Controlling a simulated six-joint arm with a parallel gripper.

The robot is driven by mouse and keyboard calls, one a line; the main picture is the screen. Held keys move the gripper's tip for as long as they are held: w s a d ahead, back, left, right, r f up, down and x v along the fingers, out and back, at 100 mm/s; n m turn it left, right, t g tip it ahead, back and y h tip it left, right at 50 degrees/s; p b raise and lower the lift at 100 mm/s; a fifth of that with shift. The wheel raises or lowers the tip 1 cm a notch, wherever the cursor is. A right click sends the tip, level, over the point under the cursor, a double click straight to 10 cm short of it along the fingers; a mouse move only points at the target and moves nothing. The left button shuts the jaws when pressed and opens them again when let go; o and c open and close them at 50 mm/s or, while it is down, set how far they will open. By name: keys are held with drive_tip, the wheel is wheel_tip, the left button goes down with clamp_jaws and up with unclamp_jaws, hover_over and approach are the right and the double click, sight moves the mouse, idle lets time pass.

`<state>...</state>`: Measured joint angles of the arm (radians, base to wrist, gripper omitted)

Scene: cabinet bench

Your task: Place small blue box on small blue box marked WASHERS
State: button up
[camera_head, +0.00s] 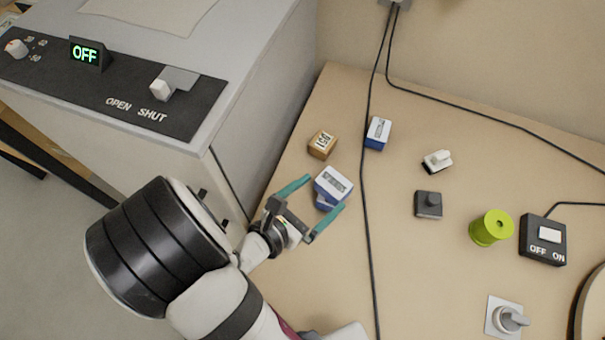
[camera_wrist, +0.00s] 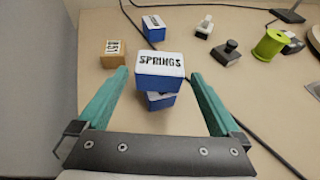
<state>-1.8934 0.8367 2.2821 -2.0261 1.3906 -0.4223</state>
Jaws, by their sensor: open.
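A small blue box with a white top marked SPRINGS (camera_wrist: 160,63) rests on another small blue box (camera_wrist: 160,101); the upper one sits turned relative to the lower. In the head view the upper box (camera_head: 334,182) covers most of the lower box (camera_head: 324,203), whose top label is hidden. A third blue box with a white top (camera_head: 378,133) lies farther back, its marking too small to read; it also shows in the wrist view (camera_wrist: 153,27). My gripper (camera_head: 325,193) is open, its teal fingers on either side of the stack, with gaps visible in the wrist view.
Farther right are a white-topped switch (camera_head: 438,160), a black knob block (camera_head: 428,204) and a green spool (camera_head: 491,228). A grey cabinet (camera_head: 260,100) rises at left.

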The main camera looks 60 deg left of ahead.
drive_tip(key=v, duration=0.6)
drive_tip(key=shift+s, duration=0.15)
drive_tip(key=shift+d+r, duration=0.1)
